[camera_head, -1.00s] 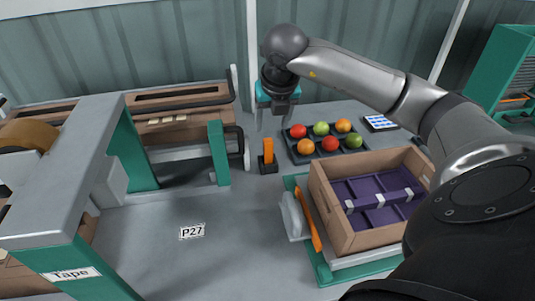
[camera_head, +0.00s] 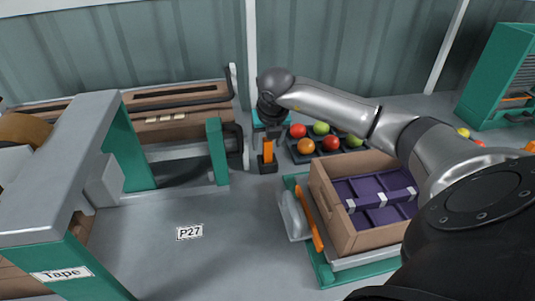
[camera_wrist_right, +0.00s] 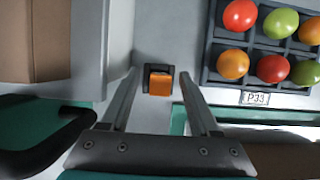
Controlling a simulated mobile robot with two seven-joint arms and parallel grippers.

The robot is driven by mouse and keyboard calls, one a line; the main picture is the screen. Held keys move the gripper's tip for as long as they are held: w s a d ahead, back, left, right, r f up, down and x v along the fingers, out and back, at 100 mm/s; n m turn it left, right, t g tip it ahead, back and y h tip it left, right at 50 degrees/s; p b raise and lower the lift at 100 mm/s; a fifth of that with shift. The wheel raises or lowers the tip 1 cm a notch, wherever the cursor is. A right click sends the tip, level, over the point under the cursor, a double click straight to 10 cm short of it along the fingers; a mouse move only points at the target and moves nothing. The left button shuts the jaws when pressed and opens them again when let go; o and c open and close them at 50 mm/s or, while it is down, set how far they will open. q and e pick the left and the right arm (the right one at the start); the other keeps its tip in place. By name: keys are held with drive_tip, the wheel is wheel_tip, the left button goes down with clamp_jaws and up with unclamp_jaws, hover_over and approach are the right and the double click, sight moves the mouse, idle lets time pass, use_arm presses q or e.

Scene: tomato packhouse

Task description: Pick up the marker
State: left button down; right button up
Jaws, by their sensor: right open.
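The orange marker (camera_head: 267,152) stands upright in a small black holder (camera_head: 268,168) on the grey bench. My right gripper (camera_head: 268,146) is directly above and around its upper part, pointing down. In the right wrist view the orange marker top (camera_wrist_right: 160,84) lies between the two fingers of my open right gripper (camera_wrist_right: 159,76), with a gap on each side. I cannot tell from these frames how low the fingertips reach along it. My left gripper is not in view.
A dark tray (camera_head: 300,156) of red, green and orange tomatoes is just right of the marker. A cardboard box (camera_head: 343,240) with a purple insert stands nearer right. A green post (camera_head: 217,152) and tape machine (camera_head: 60,190) are left. The bench by label P27 (camera_head: 190,232) is clear.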

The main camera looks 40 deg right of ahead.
drive_tip(key=c, duration=0.4)
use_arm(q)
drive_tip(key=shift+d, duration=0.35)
use_arm(e)
clamp_jaws()
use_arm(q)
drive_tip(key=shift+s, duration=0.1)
use_arm(e)
drive_tip(key=shift+r, duration=0.15)
